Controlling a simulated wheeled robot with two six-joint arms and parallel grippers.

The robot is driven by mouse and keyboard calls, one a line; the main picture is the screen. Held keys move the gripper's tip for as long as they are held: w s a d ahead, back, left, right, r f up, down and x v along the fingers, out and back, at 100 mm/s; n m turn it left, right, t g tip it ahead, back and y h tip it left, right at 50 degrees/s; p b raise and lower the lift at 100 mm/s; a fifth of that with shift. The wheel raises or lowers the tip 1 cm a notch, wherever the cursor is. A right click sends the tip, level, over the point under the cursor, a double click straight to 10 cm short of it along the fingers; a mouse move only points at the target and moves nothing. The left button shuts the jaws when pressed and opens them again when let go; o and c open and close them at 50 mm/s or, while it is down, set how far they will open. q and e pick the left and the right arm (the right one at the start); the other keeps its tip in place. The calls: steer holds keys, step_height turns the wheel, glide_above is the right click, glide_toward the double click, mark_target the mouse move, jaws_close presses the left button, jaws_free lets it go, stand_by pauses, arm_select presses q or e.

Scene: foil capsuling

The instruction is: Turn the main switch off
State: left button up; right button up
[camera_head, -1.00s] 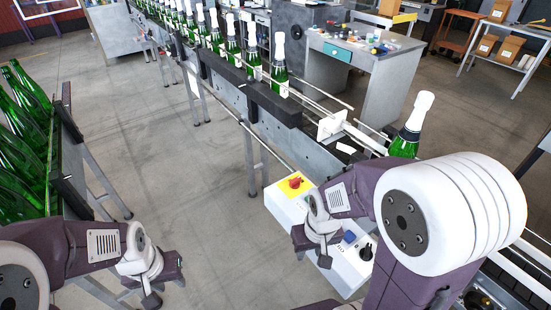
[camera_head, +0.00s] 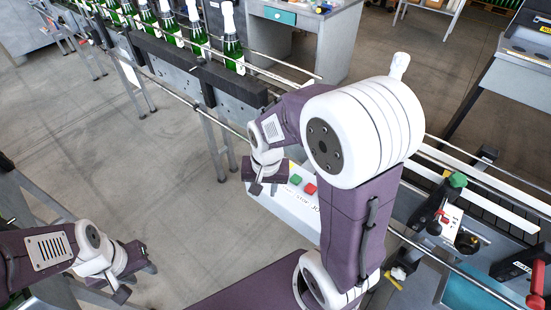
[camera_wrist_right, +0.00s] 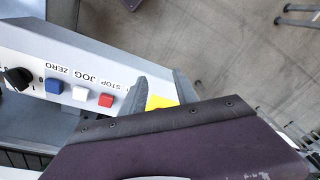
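The control box (camera_head: 290,205) has a pale front panel and is partly covered by my right arm in the head view. The main switch's yellow plate (camera_wrist_right: 160,103) shows in the right wrist view between my right gripper's two fingers (camera_wrist_right: 160,92). The switch's red knob is hidden in both current views. In the head view my right gripper (camera_head: 265,188) is open at the box's left end, in front of where the switch sits. I cannot tell whether it touches the knob. My left gripper (camera_head: 136,280) is open and empty over the floor at the lower left.
On the box are a black knob (camera_wrist_right: 17,78), a blue button (camera_wrist_right: 54,86), a white button (camera_wrist_right: 80,93) and a red button (camera_wrist_right: 106,100). A conveyor with green bottles (camera_head: 232,45) runs behind. Levered fixtures (camera_head: 450,215) stand at right.

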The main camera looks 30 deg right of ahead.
steer(key=w+d+r+m+p, duration=0.3)
steer(key=w+d+p, duration=0.15)
steer(key=w, duration=0.25)
steer(key=w+d+r+m+p, duration=0.25)
steer(key=w+m+p, duration=0.2)
steer(key=w, duration=0.25)
steer(key=shift+g, duration=0.8)
steer(key=d+f+p, duration=0.1)
steer(key=d+f, duration=0.1)
steer(key=s+d+f+p, duration=0.1)
steer(key=f, duration=0.1)
steer(key=shift+d+f+p, duration=0.15)
steer(key=shift+d+p, duration=0.2)
step_height(320, 180, down, 8)
steer(key=shift+w+r+p, duration=0.1)
steer(key=shift+r+p, duration=0.05)
steer(key=shift+p, duration=0.8)
steer(key=shift+f, duration=0.45)
jaws_close()
